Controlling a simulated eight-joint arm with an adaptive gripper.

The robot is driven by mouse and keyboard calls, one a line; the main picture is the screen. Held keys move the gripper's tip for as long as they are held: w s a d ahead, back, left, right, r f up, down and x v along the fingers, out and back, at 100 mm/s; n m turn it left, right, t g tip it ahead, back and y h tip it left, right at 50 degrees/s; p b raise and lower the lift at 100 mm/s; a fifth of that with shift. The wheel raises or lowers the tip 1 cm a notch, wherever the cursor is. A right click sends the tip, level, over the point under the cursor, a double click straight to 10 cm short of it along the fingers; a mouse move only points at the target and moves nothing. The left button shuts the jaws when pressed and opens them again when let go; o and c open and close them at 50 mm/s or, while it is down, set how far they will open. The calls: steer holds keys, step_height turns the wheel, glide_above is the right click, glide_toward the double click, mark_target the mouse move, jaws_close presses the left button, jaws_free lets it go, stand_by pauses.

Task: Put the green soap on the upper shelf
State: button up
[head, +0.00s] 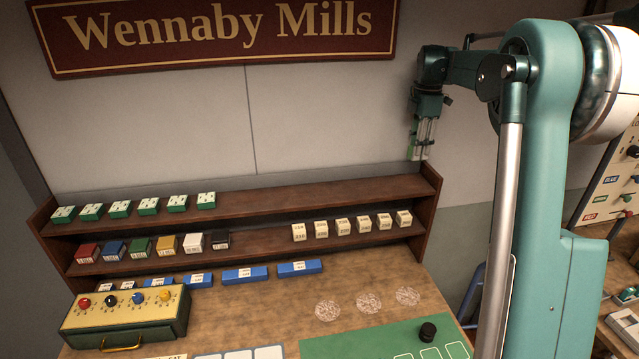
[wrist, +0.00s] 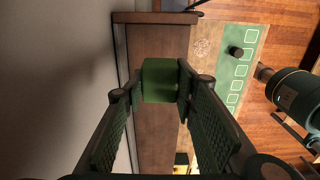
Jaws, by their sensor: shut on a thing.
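My gripper (head: 423,152) is at the right end of the shelf unit, above the upper shelf (head: 320,201). In the wrist view my gripper (wrist: 160,88) is shut on the green soap (wrist: 160,78), a plain green block between the fingertips. The soap is over the brown shelf board (wrist: 158,140), near its end; I cannot tell the exact gap below it. In the head view the soap is mostly hidden by the fingers.
Several green-and-white boxes (head: 149,206) stand on the upper shelf's left half; its right half is clear. The lower shelf holds coloured boxes (head: 140,247) and cream cubes (head: 340,228). A box with coloured knobs (head: 125,312) and a green mat (head: 370,342) are in front.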

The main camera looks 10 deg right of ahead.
steer(key=shift+f, duration=2.95)
steer(key=shift+f+p, duration=0.1)
steer(key=shift+p, duration=0.2)
steer(key=shift+f, duration=1.95)
steer(key=shift+f, duration=0.1)
steer(key=o, duration=0.8)
steer(key=shift+o, duration=0.6)
step_height(320, 180, up, 12)
steer(key=shift+r, duration=0.1)
